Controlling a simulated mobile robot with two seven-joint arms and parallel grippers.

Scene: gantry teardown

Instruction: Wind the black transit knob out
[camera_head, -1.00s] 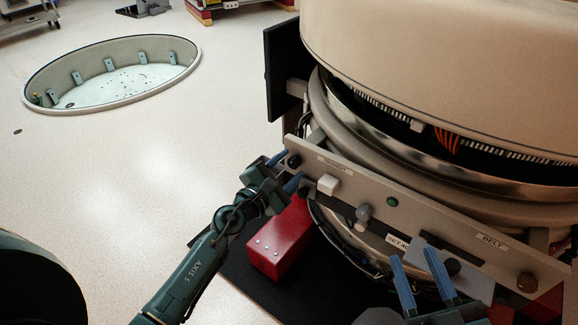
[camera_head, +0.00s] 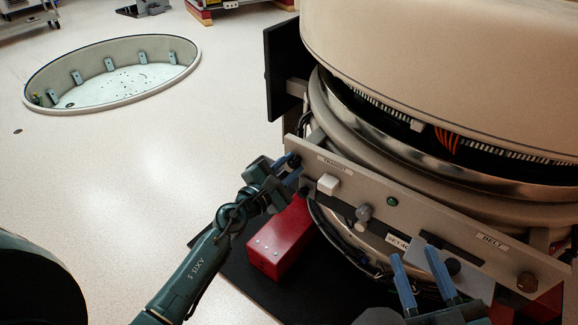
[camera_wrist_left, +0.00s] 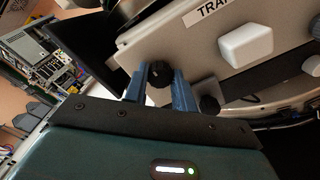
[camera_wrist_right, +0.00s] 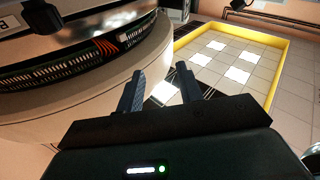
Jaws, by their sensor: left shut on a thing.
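The black transit knob (camera_wrist_left: 158,74) sits at the left end of the beige panel (camera_head: 440,235), below the TRANSIT label (camera_head: 334,164). My left gripper (camera_wrist_left: 160,80) is shut on the knob, one blue finger on each side of it. In the head view the left gripper (camera_head: 289,168) largely covers the knob. Whether the knob has turned or stands out from the panel cannot be told. My right gripper (camera_head: 415,258) is open and empty in front of the panel's right part; it also shows in the right wrist view (camera_wrist_right: 159,78).
A red box (camera_head: 280,240) stands below on a black mat. A round floor pit (camera_head: 110,75) lies far left; floor between is clear.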

